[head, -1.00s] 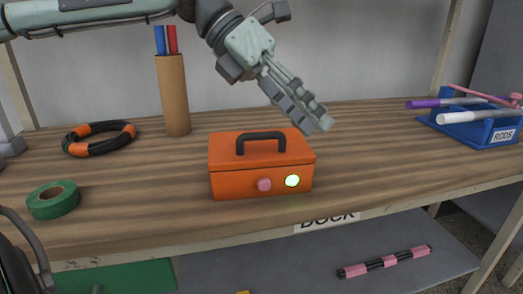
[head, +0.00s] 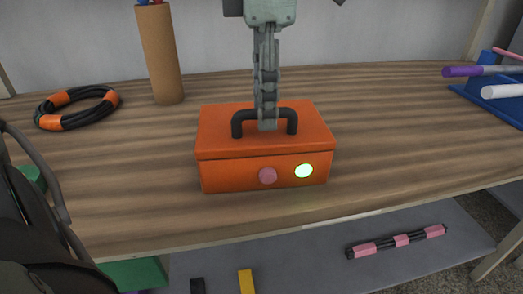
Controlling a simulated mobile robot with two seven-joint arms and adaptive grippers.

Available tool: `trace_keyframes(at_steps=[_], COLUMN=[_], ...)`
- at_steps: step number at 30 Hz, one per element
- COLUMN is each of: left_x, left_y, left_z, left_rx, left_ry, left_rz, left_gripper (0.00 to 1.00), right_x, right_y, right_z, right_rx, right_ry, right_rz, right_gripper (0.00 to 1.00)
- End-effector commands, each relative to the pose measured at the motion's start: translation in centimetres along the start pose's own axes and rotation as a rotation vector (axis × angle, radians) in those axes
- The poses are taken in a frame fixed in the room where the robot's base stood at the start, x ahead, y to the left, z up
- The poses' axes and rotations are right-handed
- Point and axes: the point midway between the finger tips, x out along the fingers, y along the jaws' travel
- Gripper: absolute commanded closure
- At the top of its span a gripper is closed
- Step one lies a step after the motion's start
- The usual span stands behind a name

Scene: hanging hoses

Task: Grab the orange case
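The orange case (head: 264,150) stands upright on the wooden bench, with a pink knob and a lit green-white light on its front. Its black handle (head: 238,118) rises from the lid. The fingers hide the middle of the handle. The case rests on the bench. My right gripper is not in view.
On the wooden bench (head: 400,140), a black and orange hose coil (head: 77,107) lies left and a cardboard tube (head: 159,55) stands behind. A blue rod holder (head: 490,100) is at the right. A pink and black rod (head: 397,242) lies on the lower shelf.

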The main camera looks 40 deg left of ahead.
Motion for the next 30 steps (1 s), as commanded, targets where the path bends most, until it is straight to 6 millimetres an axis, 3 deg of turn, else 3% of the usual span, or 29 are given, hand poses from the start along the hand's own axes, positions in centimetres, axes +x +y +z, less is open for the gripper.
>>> trace_keyframes(at_steps=[4,12,21,30], left_x=[1.8,2.2,2.1,2.1], left_y=[0.0,0.1,0.1,0.1], left_z=[0.0,0.0,0.0,0.0], left_rx=[-0.002,-0.003,-0.003,-0.003], left_ry=[0.000,-0.004,-0.003,-0.003], left_rz=[-0.001,0.001,0.001,0.001], left_gripper=[0.63,0.63,0.99,1.00], right_x=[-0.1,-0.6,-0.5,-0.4], right_y=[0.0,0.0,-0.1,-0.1], right_z=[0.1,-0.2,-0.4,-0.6], right_rx=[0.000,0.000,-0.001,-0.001], right_ry=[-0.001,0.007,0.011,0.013], right_rz=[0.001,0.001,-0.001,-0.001], right_gripper=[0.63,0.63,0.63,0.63])
